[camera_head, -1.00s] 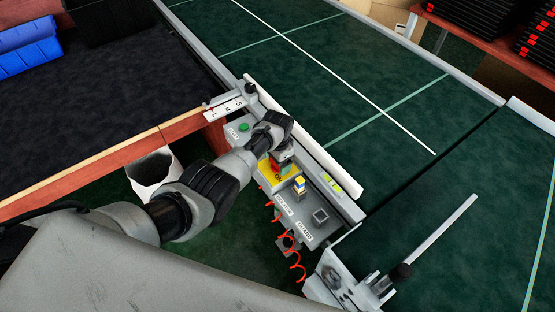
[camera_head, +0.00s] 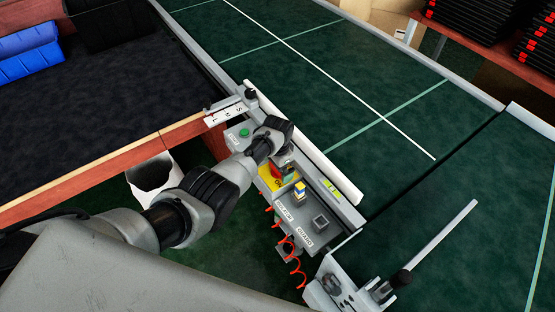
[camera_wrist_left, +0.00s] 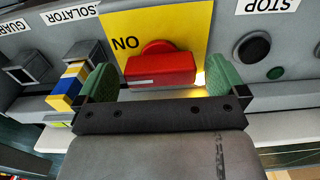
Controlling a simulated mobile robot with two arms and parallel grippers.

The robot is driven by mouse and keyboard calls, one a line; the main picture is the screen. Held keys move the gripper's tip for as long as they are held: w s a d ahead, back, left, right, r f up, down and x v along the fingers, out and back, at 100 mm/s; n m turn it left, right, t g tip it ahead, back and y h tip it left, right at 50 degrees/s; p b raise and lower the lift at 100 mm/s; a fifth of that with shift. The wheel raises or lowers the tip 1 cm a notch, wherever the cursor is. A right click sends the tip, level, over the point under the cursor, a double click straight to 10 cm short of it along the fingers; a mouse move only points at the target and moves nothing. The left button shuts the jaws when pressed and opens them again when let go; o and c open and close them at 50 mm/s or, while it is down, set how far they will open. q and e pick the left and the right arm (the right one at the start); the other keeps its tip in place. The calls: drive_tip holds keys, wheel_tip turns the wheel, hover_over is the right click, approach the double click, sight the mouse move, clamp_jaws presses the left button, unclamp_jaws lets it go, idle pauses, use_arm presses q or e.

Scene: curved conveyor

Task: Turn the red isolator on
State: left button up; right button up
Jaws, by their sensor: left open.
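The red isolator (camera_wrist_left: 160,69) is a red bar handle on a yellow plate (camera_wrist_left: 186,22). Black "ON" lettering shows upside down on the plate in the left wrist view. In the head view the isolator (camera_head: 277,170) is partly hidden by my left gripper (camera_head: 286,164). In the left wrist view my left gripper (camera_wrist_left: 162,72) is open. Its two green-padded fingers stand one on each side of the red handle, with a gap at both sides. The handle lies crosswise between them. My right gripper is in neither view.
Beside the isolator are a blue, yellow and white block-like switch (camera_wrist_left: 69,85) and a grey square socket (camera_wrist_left: 28,68). A dark round knob (camera_wrist_left: 252,48) and a green button (camera_head: 244,133) sit on the other side. A red coiled cable (camera_head: 290,258) hangs below. The green conveyor (camera_head: 330,70) lies beyond.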

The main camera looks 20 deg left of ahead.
use_arm(q)
wheel_tip(320, 180, up, 10)
drive_tip(key=p, duration=0.2)
drive_tip(key=shift+r, duration=0.25)
idle(0.3)
drive_tip(key=s+f+n, duration=0.1)
drive_tip(key=s+f, duration=0.3)
drive_tip(key=s, duration=0.5)
drive_tip(key=s+a+r+n+t, duration=0.1)
drive_tip(key=s+r+n, duration=0.15)
drive_tip(key=s, duration=0.65)
drive_tip(key=s+a+r+n+t, duration=0.1)
drive_tip(key=s+r, duration=0.2)
drive_tip(key=s, duration=0.5)
drive_tip(key=s+a+r+n+t, duration=0.1)
drive_tip(key=s+a+r+t, duration=0.15)
drive_tip(key=s, duration=0.65)
wheel_tip(320, 180, down, 26)
drive_tip(key=g, duration=0.2)
drive_tip(key=s+a+f+g, duration=0.1)
drive_tip(key=s+a+f, duration=0.1)
drive_tip(key=s+f, duration=1.3)
drive_tip(key=shift+s+f+b, duration=0.35)
drive_tip(key=shift+s, duration=0.45)
